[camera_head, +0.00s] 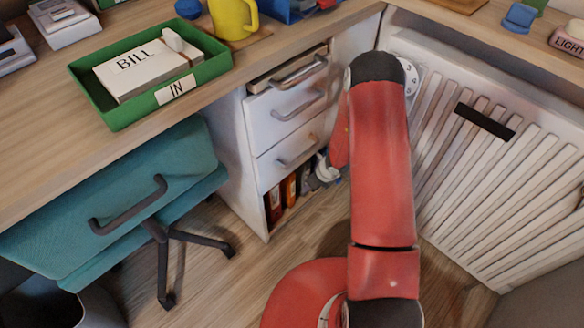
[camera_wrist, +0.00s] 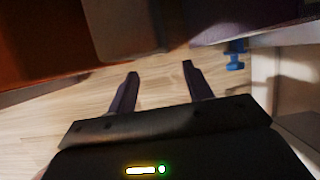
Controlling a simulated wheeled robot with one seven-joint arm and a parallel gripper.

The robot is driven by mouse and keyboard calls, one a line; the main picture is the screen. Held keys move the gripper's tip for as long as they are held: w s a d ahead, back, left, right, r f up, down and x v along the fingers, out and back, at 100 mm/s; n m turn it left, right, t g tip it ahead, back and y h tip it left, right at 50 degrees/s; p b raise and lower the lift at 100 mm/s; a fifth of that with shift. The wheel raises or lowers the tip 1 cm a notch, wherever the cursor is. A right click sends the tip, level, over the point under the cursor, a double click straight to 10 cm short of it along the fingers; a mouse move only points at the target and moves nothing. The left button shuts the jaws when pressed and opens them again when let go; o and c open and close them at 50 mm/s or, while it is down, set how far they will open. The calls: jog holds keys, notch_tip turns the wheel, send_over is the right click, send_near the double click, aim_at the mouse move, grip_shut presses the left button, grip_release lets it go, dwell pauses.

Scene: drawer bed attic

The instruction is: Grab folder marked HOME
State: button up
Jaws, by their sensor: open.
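Several folders (camera_head: 289,190), orange and dark, stand upright in the open bottom shelf of the white drawer unit in the head view. No HOME marking can be read on any of them. In the wrist view an orange-brown upright shape (camera_wrist: 40,40), a grey-brown one (camera_wrist: 125,28) and a dark purple one (camera_wrist: 245,18) fill the top; they look like folders, close up and blurred. My gripper (camera_wrist: 160,80) is open and empty, its two fingers apart over the wooden surface and pointing at these shapes. In the head view my red arm hides part of the shelf, and the fingers cannot be made out.
The white drawer unit (camera_head: 290,104) stands above the shelf. A teal panel with a dark handle (camera_head: 128,205) juts out at left. A green IN tray (camera_head: 117,115) sits on the desk. A slatted white panel (camera_head: 500,190) is at right. A small blue object (camera_wrist: 235,55) lies near the fingers.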

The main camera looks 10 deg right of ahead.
jog(key=shift+w+a+f, duration=0.4)
jog(key=shift+w+f, duration=0.1)
jog(key=shift+f, duration=0.2)
jog(key=shift+w+a+f, duration=0.35)
jog(key=shift+w+f, duration=0.15)
jog(key=shift+f, duration=0.2)
jog(key=shift+f+b, duration=0.25)
jog(key=shift+b, duration=0.45)
grip_shut()
